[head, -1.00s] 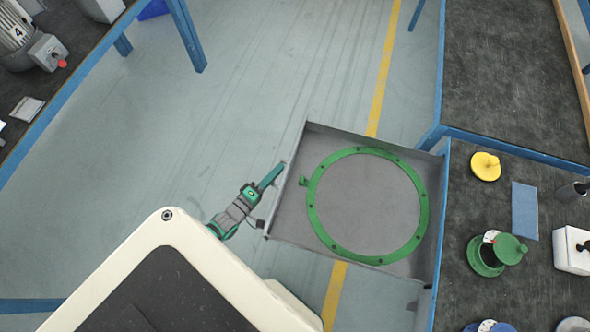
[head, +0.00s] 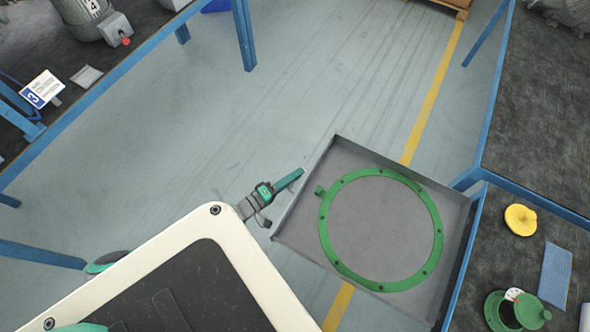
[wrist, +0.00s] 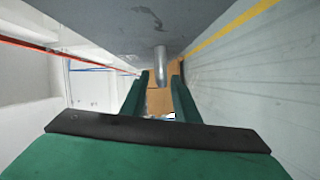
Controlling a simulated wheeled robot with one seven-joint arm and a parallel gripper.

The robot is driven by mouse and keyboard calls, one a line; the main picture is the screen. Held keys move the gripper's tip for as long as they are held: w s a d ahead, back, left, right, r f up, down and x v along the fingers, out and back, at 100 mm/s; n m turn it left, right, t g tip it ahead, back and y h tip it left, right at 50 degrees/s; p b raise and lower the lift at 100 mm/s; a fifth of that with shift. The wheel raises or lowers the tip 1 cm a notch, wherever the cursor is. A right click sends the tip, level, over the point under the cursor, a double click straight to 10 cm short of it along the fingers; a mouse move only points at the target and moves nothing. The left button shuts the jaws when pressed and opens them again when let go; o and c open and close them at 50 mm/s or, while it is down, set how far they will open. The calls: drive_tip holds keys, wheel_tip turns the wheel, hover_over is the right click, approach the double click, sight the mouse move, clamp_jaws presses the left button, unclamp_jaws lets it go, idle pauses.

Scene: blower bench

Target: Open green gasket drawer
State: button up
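The drawer (head: 333,249) is a grey tray pulled well out from the right-hand bench. A large green gasket ring (head: 438,238) lies flat in it, with a small tab at its left. My gripper (head: 299,174) is beside the drawer's front wall, on its left. In the wrist view my gripper's two green fingers (wrist: 160,85) are apart. A short grey metal bar (wrist: 160,66), which looks like the drawer's handle, shows between the fingertips, with a gap on each side. The grey drawer front (wrist: 150,25) fills the top of that view. The handle is hidden in the head view.
The right bench (head: 545,110) holds a yellow part (head: 520,219), a blue pad (head: 556,275) and a green lidded part (head: 530,312). Another bench with a motor (head: 85,12) stands at the upper left. Grey floor (head: 330,80) with a yellow line lies between the benches.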

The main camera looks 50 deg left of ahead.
drive_tip(key=s, duration=1)
drive_tip(key=shift+s+r, duration=0.4)
